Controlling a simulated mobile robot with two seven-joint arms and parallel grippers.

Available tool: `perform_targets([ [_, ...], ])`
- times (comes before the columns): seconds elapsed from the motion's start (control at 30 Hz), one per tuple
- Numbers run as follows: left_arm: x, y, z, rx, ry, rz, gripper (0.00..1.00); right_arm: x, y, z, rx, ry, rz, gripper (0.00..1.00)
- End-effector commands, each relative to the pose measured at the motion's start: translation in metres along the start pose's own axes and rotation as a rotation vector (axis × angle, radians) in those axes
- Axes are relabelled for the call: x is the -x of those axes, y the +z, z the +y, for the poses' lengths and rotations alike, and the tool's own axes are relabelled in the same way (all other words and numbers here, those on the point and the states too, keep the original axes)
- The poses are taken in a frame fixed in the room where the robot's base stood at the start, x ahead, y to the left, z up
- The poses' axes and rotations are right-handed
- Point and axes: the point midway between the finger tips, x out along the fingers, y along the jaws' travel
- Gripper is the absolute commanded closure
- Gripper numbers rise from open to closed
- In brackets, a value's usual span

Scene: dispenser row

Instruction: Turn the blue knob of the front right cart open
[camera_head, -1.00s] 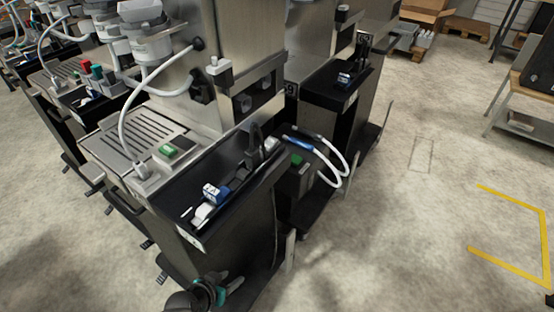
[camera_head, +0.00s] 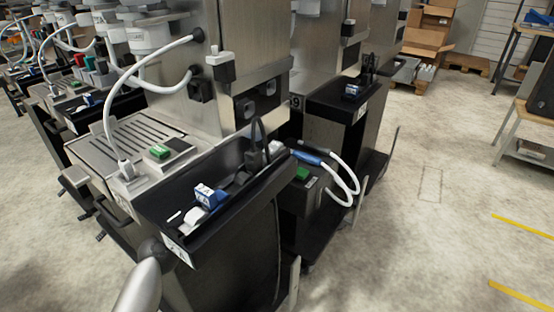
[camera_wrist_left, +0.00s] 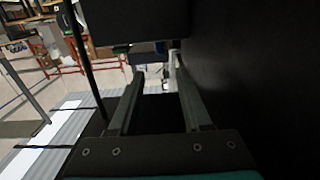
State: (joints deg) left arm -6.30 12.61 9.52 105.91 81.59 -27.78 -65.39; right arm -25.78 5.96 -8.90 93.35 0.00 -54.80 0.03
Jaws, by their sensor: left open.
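The blue knob (camera_head: 206,196), with a white label, sits on the black tray-like top of the nearest cart (camera_head: 215,262), at the front right of the row. A white piece lies just in front of it. Part of my own arm (camera_head: 142,285) rises at the bottom of the head view, in front of the cart's near edge. My left gripper (camera_wrist_left: 157,72) shows in the left wrist view with its two fingers apart and nothing visible between them. The knob cannot be made out there. My right gripper is in neither view.
A black upright plug (camera_head: 257,150) and a green switch (camera_head: 160,152) are near the knob. White hoses with a blue section (camera_head: 310,157) loop beside the cart. Other carts stand behind and left. A dark surface (camera_wrist_left: 270,80) fills the wrist view's right side.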

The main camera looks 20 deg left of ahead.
Motion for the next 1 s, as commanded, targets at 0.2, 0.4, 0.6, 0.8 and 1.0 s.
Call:
perform_targets([
  [0.2, -0.037, -0.001, 0.000, 0.004, -0.001, 0.002, 0.51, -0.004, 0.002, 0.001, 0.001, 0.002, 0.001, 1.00],
  [0.4, -0.070, 0.000, 0.000, 0.004, -0.001, 0.001, 0.51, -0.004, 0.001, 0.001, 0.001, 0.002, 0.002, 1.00],
  [0.6, -0.100, 0.001, 0.000, 0.002, 0.000, 0.000, 0.51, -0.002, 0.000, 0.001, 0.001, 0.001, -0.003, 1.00],
  [0.8, -0.119, 0.002, 0.000, 0.003, 0.000, -0.001, 0.51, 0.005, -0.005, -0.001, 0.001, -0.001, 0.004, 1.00],
  [1.0, -0.126, 0.002, 0.000, 0.002, 0.000, -0.002, 0.51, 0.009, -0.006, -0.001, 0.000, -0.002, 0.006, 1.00],
])
